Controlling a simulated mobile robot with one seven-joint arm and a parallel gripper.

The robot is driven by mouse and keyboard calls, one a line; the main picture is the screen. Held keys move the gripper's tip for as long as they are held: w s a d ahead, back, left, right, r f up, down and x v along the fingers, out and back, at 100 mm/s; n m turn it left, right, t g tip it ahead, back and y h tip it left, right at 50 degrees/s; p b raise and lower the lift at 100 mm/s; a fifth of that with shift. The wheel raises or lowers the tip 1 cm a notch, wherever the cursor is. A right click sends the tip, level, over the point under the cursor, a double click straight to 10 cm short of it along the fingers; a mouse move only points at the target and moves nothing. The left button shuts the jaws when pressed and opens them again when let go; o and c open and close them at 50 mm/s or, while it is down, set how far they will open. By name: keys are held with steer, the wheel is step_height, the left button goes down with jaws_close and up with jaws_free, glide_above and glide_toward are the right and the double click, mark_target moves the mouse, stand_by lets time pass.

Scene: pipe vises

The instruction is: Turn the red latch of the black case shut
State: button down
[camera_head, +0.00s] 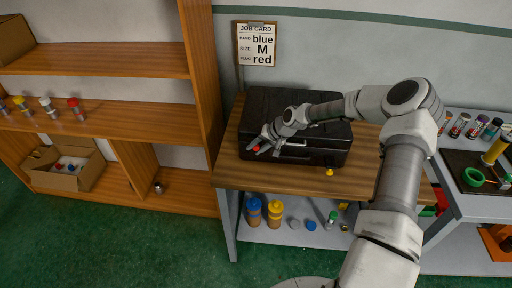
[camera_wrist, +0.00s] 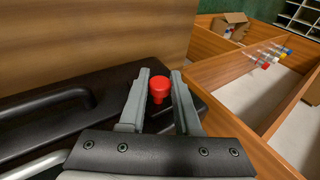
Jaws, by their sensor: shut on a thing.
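The black case (camera_head: 318,150) lies closed on the wooden bench top, and its dark lid and handle also show in the wrist view (camera_wrist: 45,118). The red latch (camera_wrist: 160,88) is a round red knob at the case's front left corner. In the head view only a bit of the red latch (camera_head: 256,148) shows at my fingertips. My gripper (camera_head: 262,146) has its two grey fingers on either side of the latch, shut on it. In the wrist view my gripper (camera_wrist: 159,84) frames the knob between its fingertips.
The wooden bench (camera_head: 225,165) has a yellow knob (camera_head: 330,172) near its front edge. Bottles and caps stand on the shelf below. A shelf unit (camera_head: 120,62) is at left, a table with cans (camera_head: 460,125) at right.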

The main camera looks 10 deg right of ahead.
stand_by(0.3)
steer(key=c, duration=0.6)
jaws_free()
steer(key=b+v, duration=0.1)
steer(key=v, duration=1.6)
steer(key=shift+r, duration=0.25)
